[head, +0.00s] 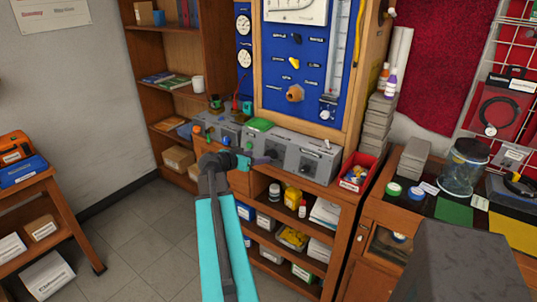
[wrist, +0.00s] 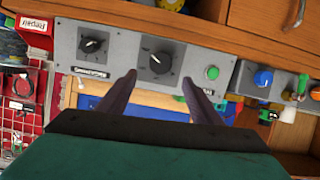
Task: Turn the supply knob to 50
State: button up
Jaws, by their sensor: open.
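A grey control box with a sloped panel (head: 294,152) stands on the bench below the blue board. In the wrist view, its panel (wrist: 126,84) carries a large black knob (wrist: 156,62) with a pale pointer mark and a smaller black knob (wrist: 92,45). The scale and label lettering are too small to read, so I cannot tell which knob is the supply. My gripper (wrist: 159,78) is open and empty, its two fingers apart on either side of the large knob's line. I cannot tell if they touch the panel. In the head view, my gripper (head: 267,159) is at the box's left part.
A green button (wrist: 212,72) sits beside the large knob, and a blue knob (wrist: 263,77) is on a neighbouring box. A red parts bin (head: 356,172) stands at the box's right end. A glass jar (head: 464,167) is on the right bench. The floor (head: 130,235) at left is clear.

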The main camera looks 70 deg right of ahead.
aim_at(271, 155)
jog(key=shift+p+x, duration=1.3)
jog(key=shift+x, duration=3.4)
jog(key=shift+r, duration=0.1)
jog(key=c, duration=1.1)
